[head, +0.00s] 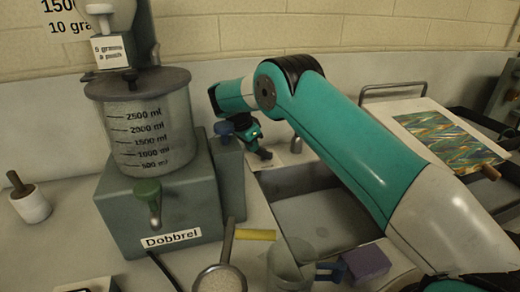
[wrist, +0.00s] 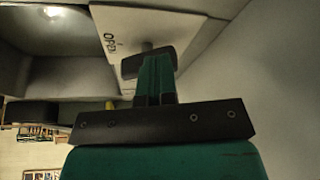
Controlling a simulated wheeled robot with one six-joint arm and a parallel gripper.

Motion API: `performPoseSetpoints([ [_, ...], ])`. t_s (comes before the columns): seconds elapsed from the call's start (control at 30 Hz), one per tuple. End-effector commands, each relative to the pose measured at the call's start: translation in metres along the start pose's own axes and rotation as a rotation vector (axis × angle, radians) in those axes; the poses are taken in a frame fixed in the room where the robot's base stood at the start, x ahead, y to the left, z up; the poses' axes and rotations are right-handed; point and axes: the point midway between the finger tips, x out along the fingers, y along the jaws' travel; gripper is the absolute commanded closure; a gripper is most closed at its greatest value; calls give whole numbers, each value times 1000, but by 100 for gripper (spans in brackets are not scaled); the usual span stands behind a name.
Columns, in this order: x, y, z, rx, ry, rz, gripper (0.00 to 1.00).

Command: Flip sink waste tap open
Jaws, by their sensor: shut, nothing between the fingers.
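The waste tap is a small dark lever (wrist: 148,60) on a pale plate (wrist: 105,22) marked "OPEN" in the wrist view. In the head view the dark lever (head: 264,154) shows just below my gripper (head: 256,147), on the wall side of the sink (head: 315,218). In the wrist view my gripper (wrist: 156,64) has its teal fingers together, with nothing between them. The fingertips are at the lever and overlap it in the picture; I cannot tell whether they touch. The lever's exact angle is partly hidden by the fingers.
A grey "Dobbrel" unit (head: 160,215) with a graduated vessel (head: 150,130) stands left of my gripper. A clear jug (head: 290,262), a purple block (head: 366,262) and a strainer (head: 219,278) are at the front. A marbled sheet (head: 450,140) lies at the right.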

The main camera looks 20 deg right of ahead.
Motion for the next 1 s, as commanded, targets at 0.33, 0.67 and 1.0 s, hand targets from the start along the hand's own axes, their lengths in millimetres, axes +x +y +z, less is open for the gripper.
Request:
performPoseSetpoints([
  [0.33, 2, 0, -2, 102, 0, 42, 100],
  [0.67, 2, 0, -3, 140, 0, 58, 100],
  [1.0, 2, -1, -4, 138, 0, 57, 100],
])
